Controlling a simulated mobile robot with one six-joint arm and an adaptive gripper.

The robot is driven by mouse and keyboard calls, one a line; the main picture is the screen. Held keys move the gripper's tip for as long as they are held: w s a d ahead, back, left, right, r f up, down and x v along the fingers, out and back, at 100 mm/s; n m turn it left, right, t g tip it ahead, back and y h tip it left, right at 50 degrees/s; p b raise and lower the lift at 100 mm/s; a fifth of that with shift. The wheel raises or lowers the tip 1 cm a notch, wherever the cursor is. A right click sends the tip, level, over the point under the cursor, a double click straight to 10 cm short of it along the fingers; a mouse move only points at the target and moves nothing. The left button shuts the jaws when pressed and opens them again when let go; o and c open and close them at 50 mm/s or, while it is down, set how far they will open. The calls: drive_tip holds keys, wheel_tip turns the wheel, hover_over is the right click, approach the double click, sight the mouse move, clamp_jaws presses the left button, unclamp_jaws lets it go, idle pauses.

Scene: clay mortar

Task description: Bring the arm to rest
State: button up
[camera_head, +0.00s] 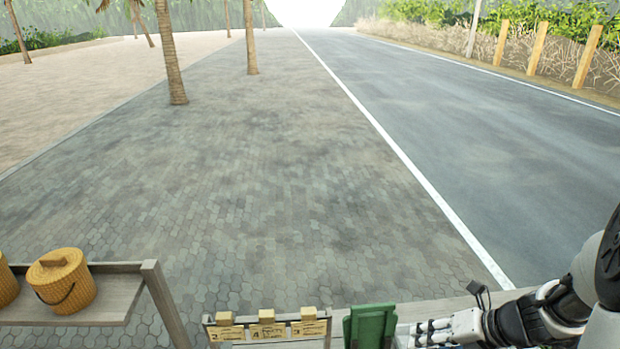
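My gripper (432,333) is at the bottom right edge of the head view, at the end of my black and white arm. It lies low, close to the right side of a green object (371,325). Its fingers are small and partly cut off by the frame, so I cannot tell whether they are open or shut, or whether they touch anything. No clay mortar can be made out in this view.
A wooden shelf (110,298) at the lower left bears a lidded yellow basket (62,280) and part of another. A wooden rack (268,328) with numbered labels stands left of the green object. Beyond lie open paving (240,180), palm trunks (170,60) and a road (470,110).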

drive_tip(key=s+a+n+g+h+b, duration=0.1)
drive_tip(key=s+a+n+b, duration=0.3)
drive_tip(key=n, duration=0.5)
drive_tip(key=s+a+n+g+h+b, duration=0.1)
drive_tip(key=s+a+n+b, duration=0.1)
drive_tip(key=a+n+b, duration=0.5)
drive_tip(key=s+f+n+t+h+b, duration=0.2)
drive_tip(key=s+n+b, duration=0.7)
drive_tip(key=n, duration=1.4)
drive_tip(key=s+f+h, duration=0.1)
drive_tip(key=s, duration=0.1)
drive_tip(key=shift+s+a+f+h+b, duration=0.25)
drive_tip(key=shift+s+a+h+b, duration=0.05)
drive_tip(key=shift+s+h, duration=0.1)
